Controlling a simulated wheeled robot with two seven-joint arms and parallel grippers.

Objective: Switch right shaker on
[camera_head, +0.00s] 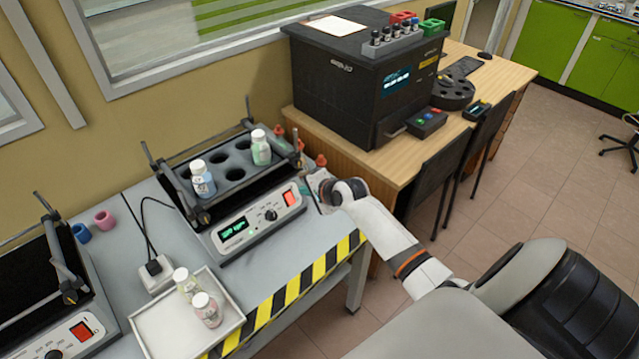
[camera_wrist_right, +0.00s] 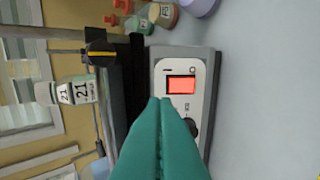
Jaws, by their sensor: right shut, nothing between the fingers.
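The right shaker (camera_head: 262,222) stands on the grey bench, with a black rack on top holding bottles. Its front panel has a lit green display (camera_head: 233,228), a dark knob (camera_head: 270,214) and a red rocker switch (camera_head: 291,197). In the right wrist view the red switch (camera_wrist_right: 181,85) glows bright on the white panel, just beyond my fingertips. My right gripper (camera_head: 318,184) is at the right end of this panel. In the wrist view its teal fingers (camera_wrist_right: 165,101) are shut and empty; they partly cover the panel and knob. I cannot tell whether they touch the panel. My left gripper is not in view.
A second shaker (camera_head: 68,338) stands at the left. A white tray (camera_head: 160,335) with two bottles sits in front, beside a power socket (camera_head: 155,272). Small orange-capped bottles stand behind my right gripper. A black analyser (camera_head: 335,85) is on the wooden desk.

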